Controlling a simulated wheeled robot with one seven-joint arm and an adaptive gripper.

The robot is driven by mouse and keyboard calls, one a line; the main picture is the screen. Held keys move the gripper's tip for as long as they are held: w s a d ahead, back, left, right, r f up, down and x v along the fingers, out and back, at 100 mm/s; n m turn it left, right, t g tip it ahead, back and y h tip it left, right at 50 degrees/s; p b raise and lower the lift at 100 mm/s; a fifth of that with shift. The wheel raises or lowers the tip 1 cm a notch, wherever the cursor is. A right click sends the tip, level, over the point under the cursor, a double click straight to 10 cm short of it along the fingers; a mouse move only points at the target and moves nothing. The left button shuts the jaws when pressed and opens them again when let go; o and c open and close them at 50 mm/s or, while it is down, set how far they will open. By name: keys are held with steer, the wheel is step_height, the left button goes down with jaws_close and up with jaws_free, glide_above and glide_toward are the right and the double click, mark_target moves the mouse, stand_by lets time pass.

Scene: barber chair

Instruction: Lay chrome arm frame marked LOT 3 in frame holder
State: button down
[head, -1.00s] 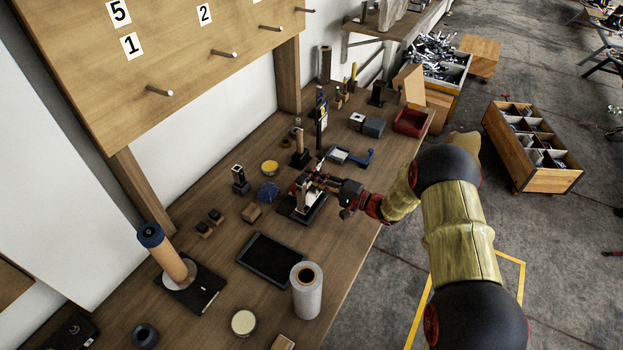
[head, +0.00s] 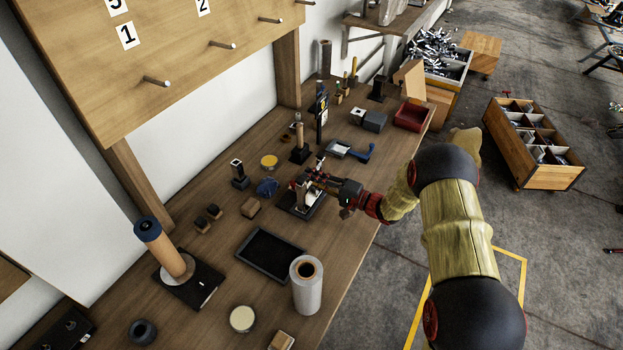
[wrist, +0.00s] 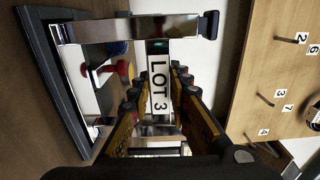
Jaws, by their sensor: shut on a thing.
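The chrome arm frame (wrist: 95,31) has a white plate marked LOT 3 (wrist: 160,84) facing the wrist camera. My gripper (wrist: 160,88) is shut on it, with a finger on either side of the label. In the head view my gripper (head: 314,180) is low over the bench, at the upright frame (head: 304,199). The frame stands at a black base with a raised rim (wrist: 60,90), also in the head view (head: 289,206). I cannot tell whether it rests on this base or is just clear of it. My fingers hide part of the frame.
An empty black tray (head: 270,256) lies nearer on the bench, beside a white roll (head: 306,287). Small blocks and tins lie around. A pegboard (head: 180,45) overhangs the left.

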steer(key=c, duration=1.8)
jaws_free()
steer(key=shift+r, duration=0.1)
steer(key=shift+o, duration=1.1)
steer(key=shift+s+d, duration=0.1)
steer(key=v, duration=1.1)
steer(key=shift+s+d, duration=0.2)
steer(key=shift+d, duration=0.1)
